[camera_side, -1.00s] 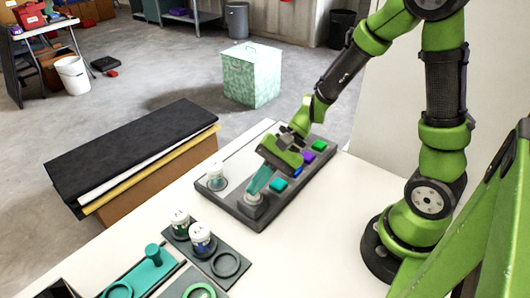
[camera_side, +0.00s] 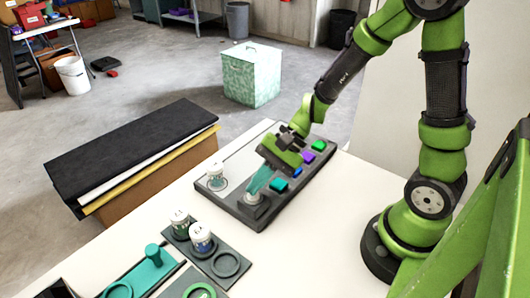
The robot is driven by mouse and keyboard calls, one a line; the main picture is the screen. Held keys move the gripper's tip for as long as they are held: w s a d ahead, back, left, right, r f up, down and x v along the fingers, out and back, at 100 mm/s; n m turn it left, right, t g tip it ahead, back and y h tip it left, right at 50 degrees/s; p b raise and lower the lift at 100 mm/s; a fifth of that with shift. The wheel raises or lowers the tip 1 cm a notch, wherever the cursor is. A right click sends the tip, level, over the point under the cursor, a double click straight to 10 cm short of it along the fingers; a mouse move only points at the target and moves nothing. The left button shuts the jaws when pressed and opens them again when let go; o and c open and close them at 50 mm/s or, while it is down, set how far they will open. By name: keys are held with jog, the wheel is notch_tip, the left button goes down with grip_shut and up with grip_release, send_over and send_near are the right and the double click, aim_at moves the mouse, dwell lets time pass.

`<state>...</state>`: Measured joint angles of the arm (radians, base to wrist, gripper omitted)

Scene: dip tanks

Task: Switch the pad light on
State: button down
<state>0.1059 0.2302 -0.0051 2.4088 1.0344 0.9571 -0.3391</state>
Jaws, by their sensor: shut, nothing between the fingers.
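The dark grey pad board (camera_side: 285,205) lies on the white table, with a white light area on its far left part. Teal (camera_side: 278,184), blue (camera_side: 297,172), purple (camera_side: 308,157) and green (camera_side: 319,145) buttons line its right side. A grey round switch-like piece (camera_side: 254,199) sits at the near corner. My gripper (camera_side: 254,189) is shut and empty, its teal fingers pointing down at this grey piece. I cannot tell if the fingertips touch it. A white-capped jar (camera_side: 215,174) stands in a ring on the board's left. Whether the light is lit is unclear.
Two white-capped jars (camera_side: 179,222) (camera_side: 201,237) stand on a grey rack with an empty ring (camera_side: 226,263). A teal tray (camera_side: 143,280) with a knob is at front left. The table right of the board is clear.

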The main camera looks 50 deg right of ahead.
aim_at(258, 194)
jog(key=shift+f, duration=0.1)
dwell(0.6)
jog(key=shift+f, duration=0.4)
jog(key=shift+r, duration=0.5)
jog(key=shift+r, duration=3)
